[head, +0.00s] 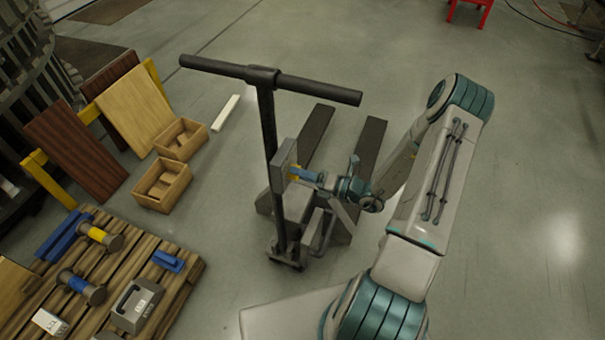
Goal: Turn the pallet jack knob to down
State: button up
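The pallet jack (265,125) stands in the middle of the head view, with a dark T-shaped handle and two forks pointing away. A grey plate (284,163) is fixed beside its upright post. A small yellow part (293,171), perhaps the knob, shows at the plate's right side. The knob's setting cannot be read.
Two wooden boxes (163,184) and leaning boards (137,108) stand left of the jack. A pale bar (225,113) lies on the floor. The floor at right is clear.

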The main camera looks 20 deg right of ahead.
jog(key=b+v, duration=0.2)
jog(key=v, duration=1.2)
jog(key=shift+b, duration=0.4)
jog(key=shift+a, duration=0.15)
jog(key=s+a+r+n+g+h, duration=0.5)
jog(key=a+r+n+g, duration=0.6)
jog(key=n, duration=0.8)
jog(key=s+r+n+t+h, duration=0.1)
jog(key=s+r+n+h, duration=0.3)
jog(key=n, duration=0.5)
jog(key=s+r+n+t+h, duration=0.2)
jog(key=s+r+n+h, duration=0.2)
jog(key=r+n, duration=0.4)
jog(key=shift+n+h, duration=0.7)
jog(key=shift+h, duration=0.2)
